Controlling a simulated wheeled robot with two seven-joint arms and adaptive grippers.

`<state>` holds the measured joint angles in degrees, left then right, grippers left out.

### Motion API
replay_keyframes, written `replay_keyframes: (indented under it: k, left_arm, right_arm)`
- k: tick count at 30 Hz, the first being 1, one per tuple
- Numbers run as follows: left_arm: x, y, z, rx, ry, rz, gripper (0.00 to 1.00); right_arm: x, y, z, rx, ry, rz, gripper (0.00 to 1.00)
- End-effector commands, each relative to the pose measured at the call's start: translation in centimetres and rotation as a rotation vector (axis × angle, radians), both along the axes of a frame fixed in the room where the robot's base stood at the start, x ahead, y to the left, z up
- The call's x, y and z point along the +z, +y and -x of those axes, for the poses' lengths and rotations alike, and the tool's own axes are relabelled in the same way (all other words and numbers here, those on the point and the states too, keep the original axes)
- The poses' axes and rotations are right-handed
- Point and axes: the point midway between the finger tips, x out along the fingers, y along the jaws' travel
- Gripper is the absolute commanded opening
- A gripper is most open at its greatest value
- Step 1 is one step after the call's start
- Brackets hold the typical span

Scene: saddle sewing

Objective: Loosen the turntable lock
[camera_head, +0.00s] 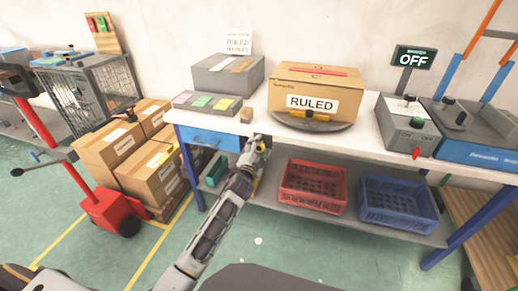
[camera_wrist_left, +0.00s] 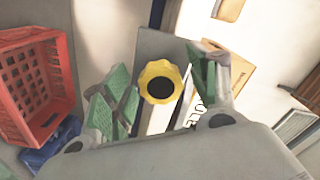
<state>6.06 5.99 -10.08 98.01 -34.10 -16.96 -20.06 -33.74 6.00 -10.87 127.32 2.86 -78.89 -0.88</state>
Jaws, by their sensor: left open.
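The turntable (camera_head: 312,125) is a grey disc on the white bench, with a cardboard box (camera_head: 345,88) labelled RULED on it. My left gripper (camera_head: 256,147) is at the bench's front edge, left of and below the turntable. In the left wrist view, a yellow scalloped knob (camera_wrist_left: 158,82) with a black centre, which looks like the lock, lies between the fingers of my left gripper (camera_wrist_left: 160,93). The fingers are open, with green pads on either side of the knob and gaps to it. In the head view the gripper largely hides this spot. My right gripper is out of view.
A red crate (camera_head: 312,187) and a blue crate (camera_head: 400,203) stand on the lower shelf. The red crate also shows in the left wrist view (camera_wrist_left: 37,80). A control box (camera_head: 408,122) and an OFF sign (camera_head: 412,59) are at right. Stacked cartons (camera_head: 150,172) stand left of the bench.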

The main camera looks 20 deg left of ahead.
Motion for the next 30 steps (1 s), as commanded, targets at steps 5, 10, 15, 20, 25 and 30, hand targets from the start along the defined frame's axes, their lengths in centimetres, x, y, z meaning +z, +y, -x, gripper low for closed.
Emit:
replay_keyframes:
  k: [5,10,15,20,25,30]
  left_arm:
    - [0.0,0.0,0.1,-0.001,0.0,0.0,0.6]
    - [0.0,0.0,0.8,0.0,0.0,0.0,0.6]
    - [-0.1,0.0,1.9,0.0,0.001,0.0,0.6]
    - [-0.1,0.0,3.4,0.0,0.001,0.0,0.6]
    - [0.0,0.0,4.9,0.0,0.0,0.0,0.6]
    - [-0.1,0.0,6.4,0.0,0.001,0.001,0.6]
  right_arm:
    - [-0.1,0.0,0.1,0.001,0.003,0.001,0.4]
    - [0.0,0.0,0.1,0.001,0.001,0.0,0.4]
    - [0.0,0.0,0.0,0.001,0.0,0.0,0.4]
    - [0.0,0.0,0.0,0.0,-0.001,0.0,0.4]
    - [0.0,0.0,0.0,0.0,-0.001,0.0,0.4]
    - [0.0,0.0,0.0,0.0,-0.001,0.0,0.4]
